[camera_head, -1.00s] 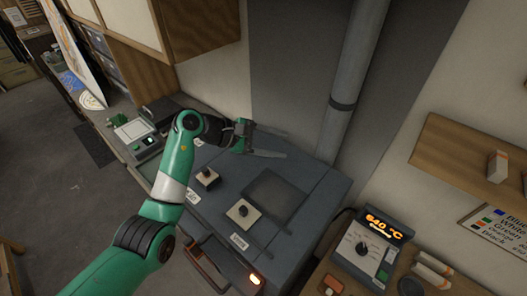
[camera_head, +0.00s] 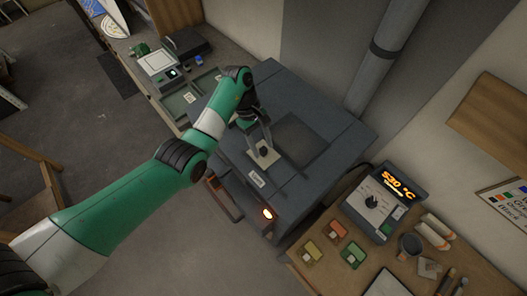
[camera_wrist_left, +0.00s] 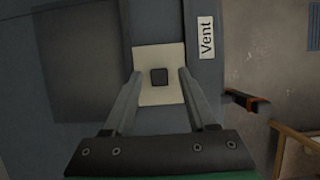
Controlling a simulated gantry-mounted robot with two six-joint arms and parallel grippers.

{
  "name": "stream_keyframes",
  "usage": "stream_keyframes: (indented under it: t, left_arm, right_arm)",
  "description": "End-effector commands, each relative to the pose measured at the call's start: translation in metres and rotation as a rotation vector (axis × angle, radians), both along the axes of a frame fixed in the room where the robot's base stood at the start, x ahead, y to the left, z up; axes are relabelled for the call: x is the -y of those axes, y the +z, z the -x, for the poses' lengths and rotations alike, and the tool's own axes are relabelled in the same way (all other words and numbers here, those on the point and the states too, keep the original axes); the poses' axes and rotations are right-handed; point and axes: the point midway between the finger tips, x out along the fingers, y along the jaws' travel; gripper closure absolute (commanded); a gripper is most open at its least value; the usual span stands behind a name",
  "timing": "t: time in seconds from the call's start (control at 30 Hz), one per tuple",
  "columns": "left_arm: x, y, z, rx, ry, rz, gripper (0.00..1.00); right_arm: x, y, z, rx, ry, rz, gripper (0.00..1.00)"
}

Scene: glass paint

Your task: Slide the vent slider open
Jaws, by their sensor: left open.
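The vent slider's dark square knob (camera_head: 265,152) sits on a cream plate (camera_head: 257,161) on top of the grey kiln (camera_head: 335,135). The knob (camera_wrist_left: 158,77) and plate (camera_wrist_left: 160,54) also show in the left wrist view, beside a label (camera_wrist_left: 206,38) reading "Vent". My left gripper (camera_head: 260,146) is open over the plate. In the left wrist view its fingers stand on either side of the knob, with a gap on each side. I cannot tell how low the fingertips are. My right gripper is not in view.
A controller (camera_head: 384,201) reading 530 °C stands on the wooden bench at the right, near several coloured blocks (camera_head: 334,231). A grey pipe (camera_head: 389,45) rises behind the kiln.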

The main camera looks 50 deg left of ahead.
Motion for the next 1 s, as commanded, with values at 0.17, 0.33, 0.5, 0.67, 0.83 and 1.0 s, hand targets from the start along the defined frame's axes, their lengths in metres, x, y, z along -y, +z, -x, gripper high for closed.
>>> stream_keyframes:
  t: [0.17, 0.33, 0.5, 0.67, 0.83, 1.0]
  left_arm:
    - [0.007, -0.014, 0.000, 0.000, 0.001, 0.000, 0.43]
    - [0.007, -0.016, 0.000, 0.001, 0.001, -0.001, 0.43]
    - [0.007, -0.015, 0.000, 0.001, 0.001, -0.001, 0.57]
    - [0.007, -0.015, 0.000, 0.001, 0.000, -0.001, 0.86]
    - [0.007, -0.015, 0.000, 0.001, 0.000, 0.000, 1.00]
    - [0.007, -0.015, 0.000, 0.001, 0.000, 0.000, 1.00]
  right_arm:
    - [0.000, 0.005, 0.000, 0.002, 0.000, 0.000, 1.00]
    - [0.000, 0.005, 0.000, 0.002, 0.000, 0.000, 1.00]
    - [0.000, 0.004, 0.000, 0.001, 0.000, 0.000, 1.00]
    - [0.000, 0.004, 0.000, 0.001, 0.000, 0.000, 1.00]
    - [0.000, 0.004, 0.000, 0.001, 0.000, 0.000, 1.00]
    - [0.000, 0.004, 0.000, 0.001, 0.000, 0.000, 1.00]
